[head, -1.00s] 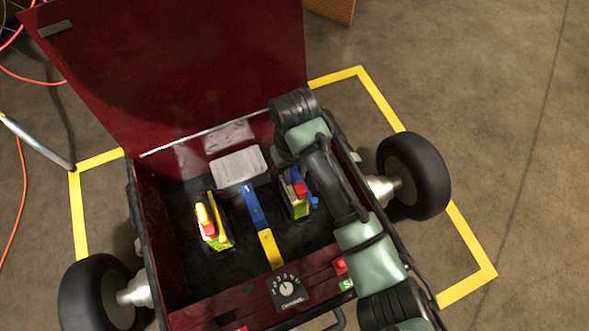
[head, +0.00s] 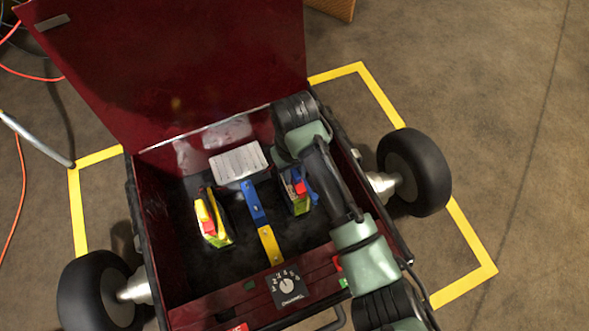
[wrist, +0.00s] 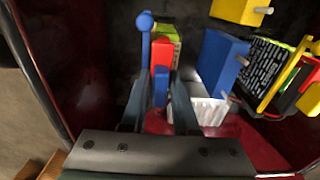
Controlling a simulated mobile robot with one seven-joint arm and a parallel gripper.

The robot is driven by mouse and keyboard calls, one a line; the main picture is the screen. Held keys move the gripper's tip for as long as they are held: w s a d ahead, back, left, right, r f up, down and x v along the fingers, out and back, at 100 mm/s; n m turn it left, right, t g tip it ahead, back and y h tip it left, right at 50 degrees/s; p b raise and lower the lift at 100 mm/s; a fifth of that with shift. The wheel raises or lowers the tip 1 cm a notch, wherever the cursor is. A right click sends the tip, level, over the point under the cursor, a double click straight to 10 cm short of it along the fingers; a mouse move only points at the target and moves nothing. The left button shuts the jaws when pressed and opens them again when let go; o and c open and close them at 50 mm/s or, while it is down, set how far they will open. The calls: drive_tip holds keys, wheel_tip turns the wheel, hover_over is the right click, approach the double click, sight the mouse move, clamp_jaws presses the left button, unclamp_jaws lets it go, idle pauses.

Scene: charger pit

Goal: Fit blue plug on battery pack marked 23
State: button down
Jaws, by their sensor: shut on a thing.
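In the wrist view my gripper (wrist: 158,100) is shut on a small blue block, which I take for the blue plug (wrist: 160,84). It lies in line with a red block (wrist: 161,54) on a yellow-green battery pack (wrist: 170,32). I cannot tell whether plug and red block touch. A blue lever (wrist: 146,42) stands beside that pack. In the head view this right pack (head: 299,206) is partly behind my arm, and my gripper is hidden. A second pack (head: 217,236), with a yellow lever, sits to the left. I cannot read the number 23 on either.
The packs sit in a dark red wheeled box (head: 160,245) with its lid (head: 190,80) raised. A blue-and-yellow bar (head: 265,240) lies between them. A ribbed pale block (head: 240,163) is behind. A dial panel (head: 287,288) is at the front wall.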

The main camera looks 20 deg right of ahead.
sight(294, 171)
drive_tip(key=c, duration=0.6)
unclamp_jaws()
wheel_tip(294, 171, up, 13)
drive_tip(key=p, duration=0.8)
drive_tip(key=shift+p, duration=0.3)
